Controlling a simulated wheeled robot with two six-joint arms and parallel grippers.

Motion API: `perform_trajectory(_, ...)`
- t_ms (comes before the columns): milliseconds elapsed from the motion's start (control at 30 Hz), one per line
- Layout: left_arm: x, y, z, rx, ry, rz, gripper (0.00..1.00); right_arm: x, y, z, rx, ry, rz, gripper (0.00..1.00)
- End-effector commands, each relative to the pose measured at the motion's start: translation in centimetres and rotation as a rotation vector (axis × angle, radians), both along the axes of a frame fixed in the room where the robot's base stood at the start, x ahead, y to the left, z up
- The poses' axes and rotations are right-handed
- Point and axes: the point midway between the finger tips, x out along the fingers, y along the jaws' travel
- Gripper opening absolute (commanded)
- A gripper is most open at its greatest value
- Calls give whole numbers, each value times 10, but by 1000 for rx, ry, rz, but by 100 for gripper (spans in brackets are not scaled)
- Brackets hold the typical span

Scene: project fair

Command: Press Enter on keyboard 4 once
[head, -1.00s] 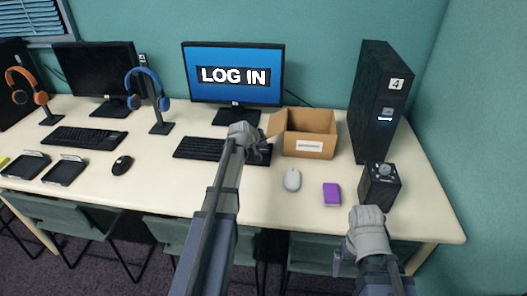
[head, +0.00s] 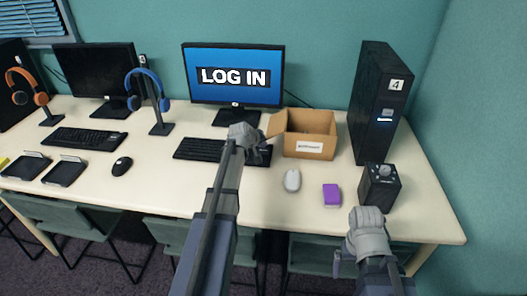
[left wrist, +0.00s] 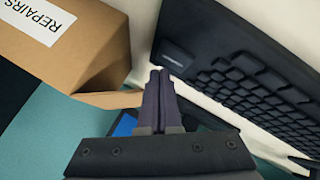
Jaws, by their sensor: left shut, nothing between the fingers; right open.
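The black keyboard (head: 198,149) lies in front of the monitor (head: 234,74), which shows LOG IN on blue. My left gripper (head: 263,153) is over the keyboard's right end; its arm hides part of the keys. In the left wrist view its shut, empty fingers (left wrist: 159,78) point at the keyboard's end (left wrist: 245,84), close to a large key by the corner (left wrist: 176,60). I cannot tell whether they touch it. The black tower (head: 376,105) at the right carries a 4 label. My right gripper (head: 341,262) is open and empty at the table's front edge.
An open cardboard box (head: 303,137) stands right beside the left gripper; it reads REPAIRS in the left wrist view (left wrist: 50,45). A mouse (head: 292,180), a purple block (head: 332,195) and a black box with a knob (head: 380,187) are on the table. A blue headset (head: 150,85) stands left.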

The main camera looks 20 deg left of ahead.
Motion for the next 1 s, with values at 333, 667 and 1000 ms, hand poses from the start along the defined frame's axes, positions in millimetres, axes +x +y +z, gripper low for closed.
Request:
perform_trajectory(333,0,0,0,0,0,0,0,0,0,0,0,0,0,100)
perform_trajectory(667,0,0,-1,0,0,0,0,0,0,-1,0,0,0,100)
perform_trajectory(1000,0,0,-9,0,0,0,0,0,0,-9,0,0,0,100)
